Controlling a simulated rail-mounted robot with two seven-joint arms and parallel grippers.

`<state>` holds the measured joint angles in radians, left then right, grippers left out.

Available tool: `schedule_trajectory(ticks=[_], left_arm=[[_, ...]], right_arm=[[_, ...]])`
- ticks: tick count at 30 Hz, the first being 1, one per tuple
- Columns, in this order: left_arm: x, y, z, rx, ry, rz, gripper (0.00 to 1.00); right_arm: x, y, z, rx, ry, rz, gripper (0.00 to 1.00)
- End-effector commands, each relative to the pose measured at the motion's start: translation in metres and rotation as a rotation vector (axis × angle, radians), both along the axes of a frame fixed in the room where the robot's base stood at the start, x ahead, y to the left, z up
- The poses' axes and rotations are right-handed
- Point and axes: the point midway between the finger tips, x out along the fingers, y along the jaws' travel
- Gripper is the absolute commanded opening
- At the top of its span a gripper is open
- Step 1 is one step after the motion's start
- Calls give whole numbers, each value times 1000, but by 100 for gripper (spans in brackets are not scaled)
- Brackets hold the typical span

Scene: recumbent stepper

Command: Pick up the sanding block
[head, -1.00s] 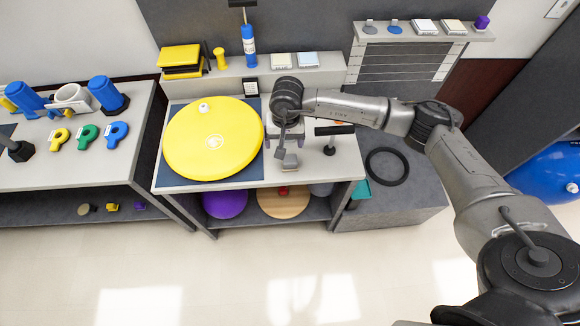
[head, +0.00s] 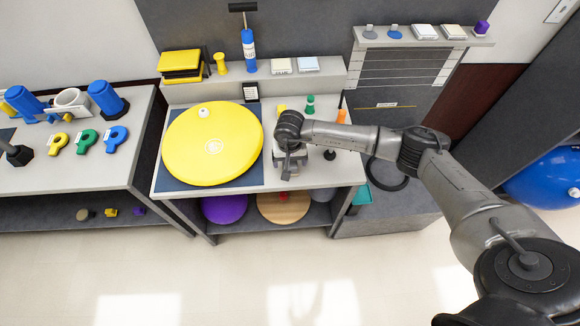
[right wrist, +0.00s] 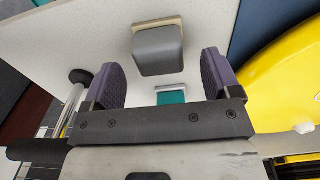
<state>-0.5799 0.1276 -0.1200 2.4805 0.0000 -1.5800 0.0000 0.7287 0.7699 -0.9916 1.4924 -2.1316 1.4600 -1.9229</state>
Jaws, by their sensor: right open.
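The sanding block (right wrist: 158,52), a grey block on a tan base, rests on the pale tabletop in the right wrist view. My right gripper (right wrist: 163,76) is open, with one dark purple finger on each side of the block in the picture. Gaps show between the block and both fingers, so nothing is gripped. I cannot tell whether the fingertips are level with the block or above it. In the head view my right gripper (head: 289,168) points down over the front of the table, and the block is mostly hidden there. My left gripper is not in view.
A large yellow disc (head: 205,150) lies left of my right gripper. A dark knob-shaped base (head: 330,154) stands close on the right. A green piece (head: 310,104) and an orange one (head: 342,115) stand behind. A small teal thing (right wrist: 171,97) shows between the fingers.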

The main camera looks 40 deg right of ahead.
Motion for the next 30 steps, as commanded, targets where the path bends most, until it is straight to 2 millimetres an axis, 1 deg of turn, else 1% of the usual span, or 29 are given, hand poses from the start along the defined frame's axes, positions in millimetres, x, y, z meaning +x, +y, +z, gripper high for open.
schedule_trajectory(ticks=[1,3,6,10,17,30], left_arm=[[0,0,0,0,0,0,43],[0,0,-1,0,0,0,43],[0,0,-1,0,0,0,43],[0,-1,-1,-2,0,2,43],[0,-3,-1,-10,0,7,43],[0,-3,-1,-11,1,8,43]], right_arm=[[0,-1,-8,0,2,-2,83],[0,-1,-16,2,1,-2,83],[1,-1,-24,1,0,-1,83],[1,-1,-28,0,-1,0,83],[1,-2,-29,0,-1,0,82],[1,-2,-28,0,-1,0,40]])
